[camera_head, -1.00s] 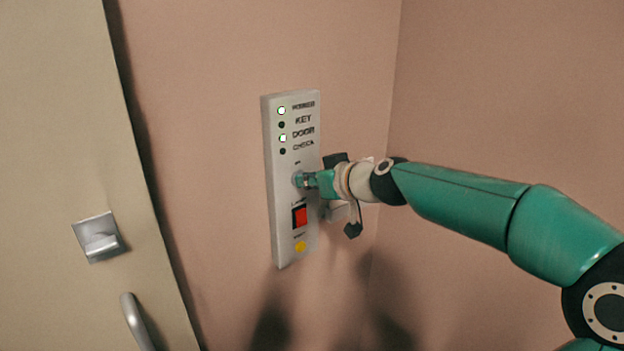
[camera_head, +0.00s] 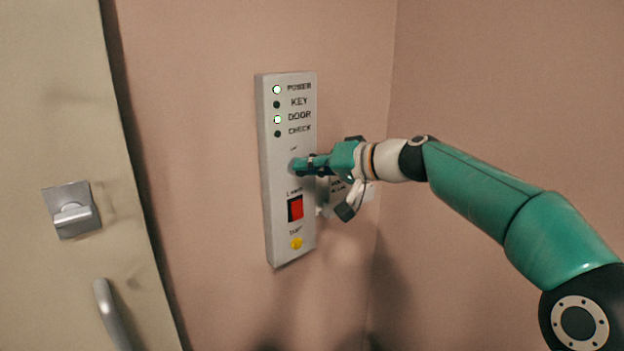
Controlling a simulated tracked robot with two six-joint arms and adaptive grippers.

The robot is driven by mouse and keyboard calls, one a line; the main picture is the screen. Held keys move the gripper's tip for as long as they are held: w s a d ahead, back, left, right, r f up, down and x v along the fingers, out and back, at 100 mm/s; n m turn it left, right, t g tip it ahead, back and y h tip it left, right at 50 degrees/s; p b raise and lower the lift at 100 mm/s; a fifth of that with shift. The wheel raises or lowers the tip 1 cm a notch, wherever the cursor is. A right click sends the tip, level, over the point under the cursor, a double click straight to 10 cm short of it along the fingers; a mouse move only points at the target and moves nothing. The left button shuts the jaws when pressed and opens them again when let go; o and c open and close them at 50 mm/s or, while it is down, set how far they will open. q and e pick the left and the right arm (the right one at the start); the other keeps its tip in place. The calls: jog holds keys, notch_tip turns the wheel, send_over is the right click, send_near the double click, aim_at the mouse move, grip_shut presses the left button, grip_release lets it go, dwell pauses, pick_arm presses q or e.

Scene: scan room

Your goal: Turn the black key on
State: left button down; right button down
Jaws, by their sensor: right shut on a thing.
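A pale grey control panel (camera_head: 276,215) is mounted on the pink wall. My right gripper (camera_head: 301,164) reaches it from the right, with its fingertips at the key switch in the panel's middle. It is shut on the black key, which the fingers hide almost wholly, so I cannot tell which way the key is turned. The POWER light (camera_head: 277,89) and the DOOR light (camera_head: 277,119) glow. The KEY light (camera_head: 277,104) and the CHECK light are dark. My left gripper is not in view.
Below the key switch the panel has a red switch (camera_head: 295,208) and a yellow button (camera_head: 296,243). A white box with print (camera_head: 368,192) is on the wall behind my gripper. On the left is a beige door (camera_head: 60,120) with a metal latch (camera_head: 72,210) and a handle (camera_head: 111,315).

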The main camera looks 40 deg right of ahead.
jog(key=m+b, duration=0.1)
jog(key=m+y+b, duration=0.1)
jog(key=f+m+b, duration=0.1)
jog(key=shift+d+m+t, duration=0.25)
jog(key=shift+m+t, duration=0.05)
jog(key=shift+t, duration=0.1)
jog(key=shift+f+m+t+y+b, duration=0.1)
jog(key=shift+m+t+y+b, duration=0.3)
jog(key=shift+m+b, duration=0.6)
jog(key=shift+m+t+y+b, duration=0.3)
jog(key=shift+m+y+b, duration=0.2)
jog(key=shift+m+b, duration=0.45)
jog(key=c, duration=1.3)
grip_release()
jog(key=shift+d, duration=0.1)
jog(key=v, duration=1.1)
jog(key=shift+s+d, duration=0.1)
jog(key=shift+s, duration=0.3)
